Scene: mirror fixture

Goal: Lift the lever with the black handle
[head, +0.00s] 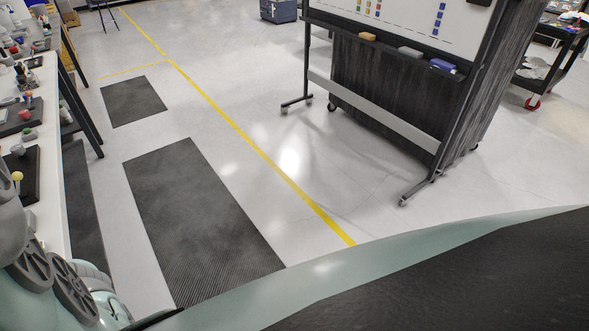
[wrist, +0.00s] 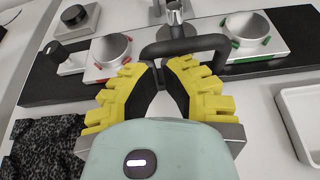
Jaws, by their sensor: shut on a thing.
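In the wrist view, my gripper (wrist: 161,72) has yellow segmented fingers with black inner pads. Its fingertips close on a black bar-shaped handle (wrist: 195,44). The handle bends at its ends and stands in front of a silver post (wrist: 175,20). The fingertips hide part of the bar near its left end. The head view shows parts of my arm at the lower left, but neither the fingers nor this handle can be made out there.
In the wrist view, silver round cups with red marks (wrist: 109,52) and green marks (wrist: 245,30) flank the handle on a black base. A white tray (wrist: 302,115) lies right, dark patterned cloth (wrist: 45,148) left.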

